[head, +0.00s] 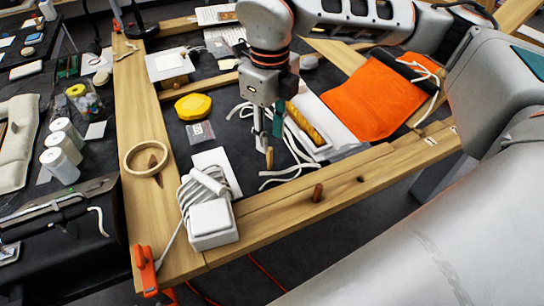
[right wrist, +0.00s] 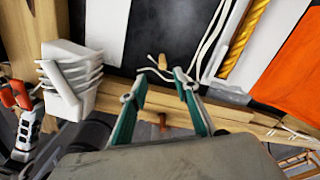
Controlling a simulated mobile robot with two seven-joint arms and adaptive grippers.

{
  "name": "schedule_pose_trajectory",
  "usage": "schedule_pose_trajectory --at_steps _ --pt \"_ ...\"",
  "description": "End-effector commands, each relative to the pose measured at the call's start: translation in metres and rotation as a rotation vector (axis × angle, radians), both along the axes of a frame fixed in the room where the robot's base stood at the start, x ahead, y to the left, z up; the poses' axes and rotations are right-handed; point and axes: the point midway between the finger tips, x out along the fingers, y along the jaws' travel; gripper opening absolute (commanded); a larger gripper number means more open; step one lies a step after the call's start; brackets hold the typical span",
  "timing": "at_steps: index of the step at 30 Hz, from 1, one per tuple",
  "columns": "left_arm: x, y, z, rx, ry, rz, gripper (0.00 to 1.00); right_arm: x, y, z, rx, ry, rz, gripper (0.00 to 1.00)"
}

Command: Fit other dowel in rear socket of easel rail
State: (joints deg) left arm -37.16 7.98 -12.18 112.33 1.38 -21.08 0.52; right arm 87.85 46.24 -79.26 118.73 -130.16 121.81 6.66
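A tan dowel (head: 269,157) is just below my right gripper (head: 267,134); it also shows beyond the fingertips in the right wrist view (right wrist: 162,62). I cannot tell whether it stands or lies. The teal fingers (right wrist: 160,72) are apart with a gap between them, and nothing is gripped. A darker brown dowel (head: 317,192) sticks up from the wooden easel rail (head: 280,212); it shows low between the fingers in the right wrist view (right wrist: 162,122). A dark empty hole (head: 361,180) is in the rail, right of that dowel. My left gripper is not in view.
A white charger with coiled cable (head: 210,222) sits on the rail's left end. A wooden ring (head: 145,158) lies on the left beam. An orange clamp (head: 146,270) is at the front left corner.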

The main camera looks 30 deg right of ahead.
Motion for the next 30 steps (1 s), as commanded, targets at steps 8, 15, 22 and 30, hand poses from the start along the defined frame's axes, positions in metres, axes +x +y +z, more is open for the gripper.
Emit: schedule_pose_trajectory --at_steps 8,15,22,30 --pt "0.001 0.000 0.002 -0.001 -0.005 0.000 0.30 0.001 -0.001 -0.027 -0.002 0.002 -0.003 0.30" --pt "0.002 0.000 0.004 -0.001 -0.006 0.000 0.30 0.009 -0.004 -0.059 -0.001 0.005 -0.001 0.30" --pt "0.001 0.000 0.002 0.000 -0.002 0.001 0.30 0.009 -0.003 -0.076 -0.001 0.002 0.000 0.30" --pt "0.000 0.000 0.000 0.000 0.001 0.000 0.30 0.009 -0.003 -0.076 -0.001 0.002 0.000 0.14"
